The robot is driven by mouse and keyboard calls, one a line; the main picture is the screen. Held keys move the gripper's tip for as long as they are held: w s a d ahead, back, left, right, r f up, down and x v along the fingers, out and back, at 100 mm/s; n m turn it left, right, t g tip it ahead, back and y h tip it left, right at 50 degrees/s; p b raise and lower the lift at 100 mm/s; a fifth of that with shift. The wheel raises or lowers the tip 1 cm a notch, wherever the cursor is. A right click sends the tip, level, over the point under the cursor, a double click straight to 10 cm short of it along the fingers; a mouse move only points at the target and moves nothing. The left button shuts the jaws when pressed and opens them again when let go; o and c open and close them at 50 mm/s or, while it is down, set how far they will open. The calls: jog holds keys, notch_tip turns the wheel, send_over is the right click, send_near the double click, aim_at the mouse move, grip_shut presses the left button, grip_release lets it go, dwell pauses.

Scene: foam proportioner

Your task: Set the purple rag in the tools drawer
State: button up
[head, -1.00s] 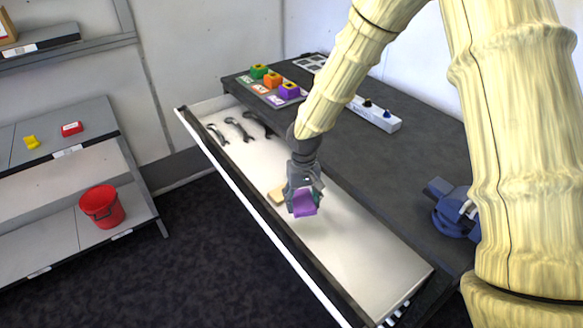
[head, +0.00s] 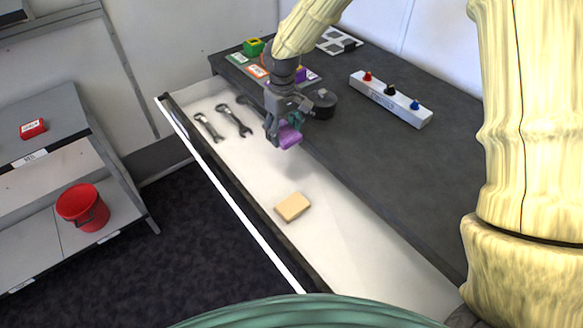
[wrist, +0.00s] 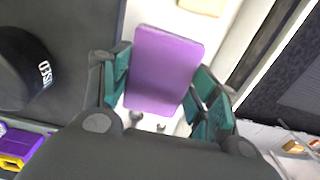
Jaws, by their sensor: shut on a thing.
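The purple rag (head: 289,136) is a small purple block-like piece held between the teal finger pads of my gripper (head: 283,131). In the wrist view the rag (wrist: 165,70) sits between both fingers, with the pale drawer floor behind it. The open drawer (head: 345,240) has a white inside and a dark front rail. My gripper with the rag is above the drawer's inner side, close to the worktop edge. I cannot tell how high the rag is above the drawer floor.
Several wrenches (head: 234,121) lie at the drawer's far end and a tan sponge-like block (head: 292,207) lies mid-drawer. A black round object (head: 322,104) stands on the worktop beside my gripper. A box with coloured knobs (head: 390,98) is further right. The drawer's near end is bare.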

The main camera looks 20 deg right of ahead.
aim_at(285, 177)
notch_tip(285, 177, down, 18)
jog(key=p, duration=0.4)
jog(key=shift+r, duration=0.2)
jog(key=shift+f, duration=0.2)
dwell(0.3)
jog(key=o, duration=0.8)
jog(key=shift+r, duration=0.15)
jog(key=shift+r+b, duration=1.45)
jog(key=shift+r, duration=4.65)
